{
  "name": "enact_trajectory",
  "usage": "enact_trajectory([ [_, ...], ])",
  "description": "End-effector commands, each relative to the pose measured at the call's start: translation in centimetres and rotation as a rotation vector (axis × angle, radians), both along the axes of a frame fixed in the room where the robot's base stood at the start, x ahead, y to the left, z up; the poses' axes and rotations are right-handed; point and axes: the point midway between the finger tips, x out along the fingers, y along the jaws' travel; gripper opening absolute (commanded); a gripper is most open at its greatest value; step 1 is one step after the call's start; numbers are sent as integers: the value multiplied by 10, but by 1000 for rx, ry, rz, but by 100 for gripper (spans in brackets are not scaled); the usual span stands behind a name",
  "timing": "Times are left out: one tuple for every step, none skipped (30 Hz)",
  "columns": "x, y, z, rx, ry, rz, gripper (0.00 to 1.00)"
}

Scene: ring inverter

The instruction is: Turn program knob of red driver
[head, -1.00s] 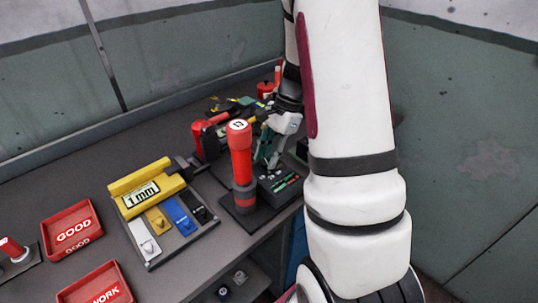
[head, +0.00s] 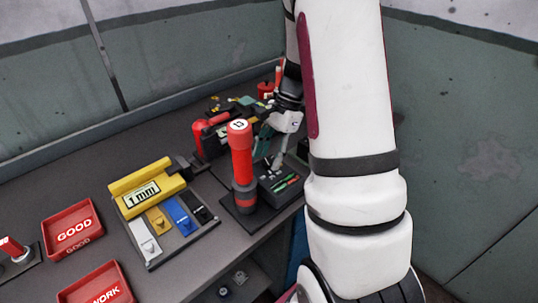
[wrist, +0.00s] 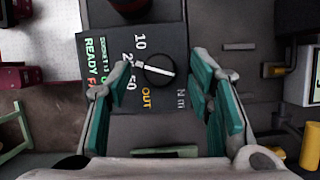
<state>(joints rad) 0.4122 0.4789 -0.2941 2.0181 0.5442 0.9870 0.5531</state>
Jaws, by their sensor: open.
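The red driver (head: 241,152) stands upright in a dark base, with a white numbered disc on top. Its control panel (head: 284,181) lies right of it, with green and red display lines. In the wrist view the black program knob (wrist: 158,77) has a white pointer line. The panel prints 10, 25, 50, OUT and Nm around it. My gripper (head: 272,147) is over the panel, behind and right of the driver. In the wrist view its teal fingers are open on either side of the knob, with visible gaps. I cannot tell its height above the knob.
A yellow 1 mm block (head: 145,189) and a rack of coloured pieces (head: 178,235) stand left of the driver. Red trays (head: 72,226) lie farther left. Tools (head: 225,118) crowd the bench behind. The bench front edge is close to the panel.

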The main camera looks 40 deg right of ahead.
Motion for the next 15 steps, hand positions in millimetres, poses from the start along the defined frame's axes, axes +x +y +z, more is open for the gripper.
enact_trajectory([
  [0,-3,5,-2,-3,-1,47],
  [0,-4,8,-3,-3,-1,47],
  [0,-7,14,-3,-4,-2,47],
  [0,-9,19,-3,-4,-2,47],
  [0,-11,24,-4,-5,-2,47],
  [0,-14,32,-4,-5,-1,47],
  [0,-16,37,-3,-5,-1,47],
  [0,-19,44,-4,-6,0,47],
  [0,-22,52,-3,-5,-1,47],
  [-1,-24,57,-4,-4,-2,47],
  [0,-27,63,-4,-4,-1,47],
  [-1,-30,70,-4,-4,-1,47],
  [-1,-32,75,-3,-4,-1,47],
  [-1,-34,80,-4,-5,-1,47],
  [-1,-36,85,-2,-4,-2,47],
])
